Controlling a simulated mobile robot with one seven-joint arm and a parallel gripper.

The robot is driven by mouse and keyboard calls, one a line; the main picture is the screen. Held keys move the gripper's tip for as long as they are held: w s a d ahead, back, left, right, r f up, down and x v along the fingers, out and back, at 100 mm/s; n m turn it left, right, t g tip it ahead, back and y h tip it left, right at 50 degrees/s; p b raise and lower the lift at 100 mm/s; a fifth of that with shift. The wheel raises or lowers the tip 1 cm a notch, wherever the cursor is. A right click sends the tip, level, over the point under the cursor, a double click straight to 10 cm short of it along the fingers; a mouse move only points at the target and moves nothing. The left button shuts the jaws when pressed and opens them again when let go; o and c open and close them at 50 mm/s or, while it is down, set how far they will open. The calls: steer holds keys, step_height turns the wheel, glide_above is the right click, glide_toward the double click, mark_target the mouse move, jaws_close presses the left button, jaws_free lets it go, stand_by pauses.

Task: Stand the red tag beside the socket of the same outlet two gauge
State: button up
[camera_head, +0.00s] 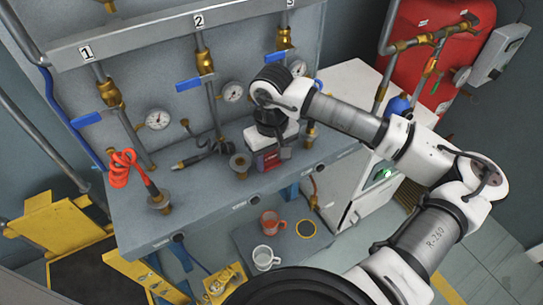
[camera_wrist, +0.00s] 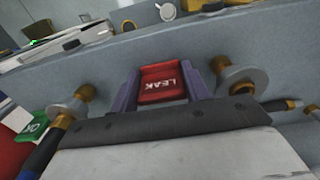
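The red tag (camera_wrist: 163,82), marked LEAK, is between the two fingers of my gripper (camera_wrist: 160,90), which press against its sides. In the head view, my gripper (camera_head: 266,160) is low over the front of the bench, just right of the middle brass socket (camera_head: 240,163) under outlet 2. A socket (camera_wrist: 238,78) is close beside the tag in the wrist view, and another (camera_wrist: 72,107) is farther off on the other side. I cannot tell whether the tag touches the bench. The outlet two gauge (camera_head: 232,91) faces out from the panel; its reading is too small to tell.
The outlet 1 socket (camera_head: 159,201) stands at the left with a red coiled hose (camera_head: 122,167) near it. A black hose (camera_head: 200,150) lies behind the middle socket. A green tag (camera_wrist: 35,125) shows in the wrist view. Mugs (camera_head: 266,255) stand below the bench.

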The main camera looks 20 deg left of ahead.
mark_target(271, 165)
steer(key=shift+o, duration=0.5)
steer(key=shift+r+p, duration=0.2)
steer(key=shift+p, duration=0.1)
step_height(271, 165, up, 12)
steer(key=b, duration=0.1)
stand_by(1.2)
